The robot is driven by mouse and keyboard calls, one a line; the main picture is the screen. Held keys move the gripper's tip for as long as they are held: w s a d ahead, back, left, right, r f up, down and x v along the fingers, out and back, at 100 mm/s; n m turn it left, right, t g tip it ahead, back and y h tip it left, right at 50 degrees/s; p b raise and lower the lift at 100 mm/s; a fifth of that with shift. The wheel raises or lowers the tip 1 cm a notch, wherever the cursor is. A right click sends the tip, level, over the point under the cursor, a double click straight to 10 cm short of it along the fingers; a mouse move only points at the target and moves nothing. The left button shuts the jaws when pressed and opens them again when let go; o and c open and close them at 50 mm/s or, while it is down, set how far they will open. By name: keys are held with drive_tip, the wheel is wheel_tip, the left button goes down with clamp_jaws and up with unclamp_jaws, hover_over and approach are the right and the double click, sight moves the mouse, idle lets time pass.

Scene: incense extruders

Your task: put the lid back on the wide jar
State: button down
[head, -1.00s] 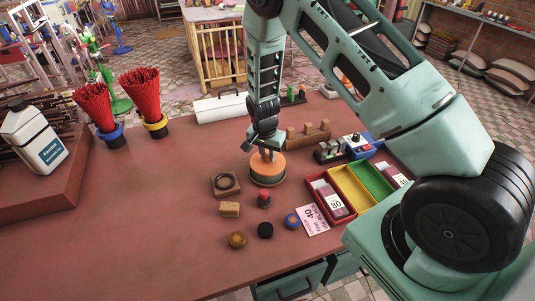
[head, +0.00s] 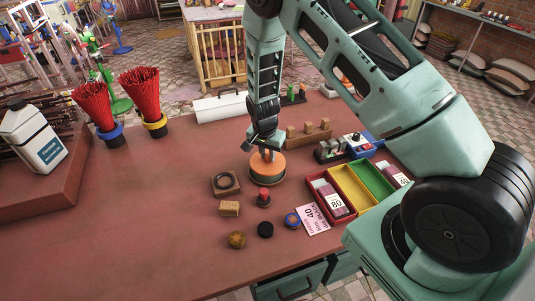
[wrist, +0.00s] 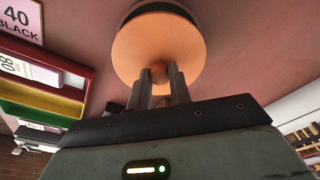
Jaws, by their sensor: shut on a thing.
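The lid (head: 268,163) is a round orange disc with a small knob, and it sits at the top of the wide jar (head: 266,182), a low, broad, dark-sided vessel on the table. In the wrist view the orange lid (wrist: 158,52) fills the top centre, with the dark jar rim (wrist: 160,8) showing behind its far edge. My gripper (head: 268,153) points down over the jar, and its two fingers (wrist: 160,78) are shut on the lid's round knob. The lid looks level and roughly centred; I cannot tell whether it rests fully on the rim.
A wooden block with a dark ring (head: 226,183), a red-topped stamp (head: 263,196) and a cork-coloured block (head: 229,209) stand close by on the left and front. A coloured tray (head: 348,186) lies to the right. A wooden stand (head: 309,133) is behind. The table's left middle is clear.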

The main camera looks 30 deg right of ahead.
drive_tip(key=c, duration=0.7)
unclamp_jaws()
drive_tip(key=shift+r+p, duration=2.25)
drive_tip(key=shift+r, duration=1.2)
clamp_jaws()
drive_tip(key=shift+f, duration=0.3)
